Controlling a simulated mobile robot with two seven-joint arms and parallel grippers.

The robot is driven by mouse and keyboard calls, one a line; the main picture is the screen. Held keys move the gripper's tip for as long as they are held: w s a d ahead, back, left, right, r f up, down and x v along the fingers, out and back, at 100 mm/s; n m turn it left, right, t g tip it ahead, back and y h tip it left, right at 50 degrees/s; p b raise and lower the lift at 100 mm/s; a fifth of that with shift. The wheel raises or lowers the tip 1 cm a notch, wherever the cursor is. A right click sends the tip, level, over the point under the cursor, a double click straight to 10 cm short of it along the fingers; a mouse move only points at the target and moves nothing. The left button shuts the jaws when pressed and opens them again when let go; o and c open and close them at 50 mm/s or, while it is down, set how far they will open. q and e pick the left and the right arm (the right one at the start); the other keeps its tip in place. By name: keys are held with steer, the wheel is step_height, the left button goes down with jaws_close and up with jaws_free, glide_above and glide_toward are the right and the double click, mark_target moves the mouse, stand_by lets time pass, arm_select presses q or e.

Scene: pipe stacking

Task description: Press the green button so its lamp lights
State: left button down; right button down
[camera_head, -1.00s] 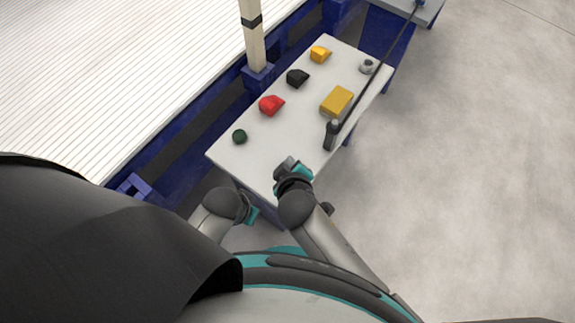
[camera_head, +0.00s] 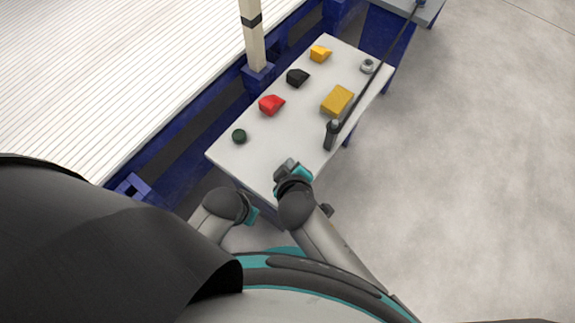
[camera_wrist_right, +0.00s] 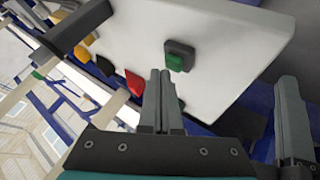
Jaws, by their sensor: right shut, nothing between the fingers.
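The green button (camera_head: 239,136) is a small dark round shape near the left corner of the white table in the head view, with no glow seen. In the right wrist view the green button (camera_wrist_right: 176,58) has a green cap on a dark housing, just beyond and slightly right of the fingertips. My right gripper (camera_head: 286,165) is over the table's near edge, to the right of the button and apart from it in the head view. In the right wrist view its fingers (camera_wrist_right: 161,73) are together and empty.
A wooden post (camera_head: 253,40) stands behind.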

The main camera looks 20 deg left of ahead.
steer(key=shift+f, duration=0.45)
stand_by(0.3)
steer(key=shift+r, duration=0.1)
steer(key=shift+r+p, duration=0.9)
steer(key=shift+r, duration=0.05)
steer(key=shift+f, duration=0.1)
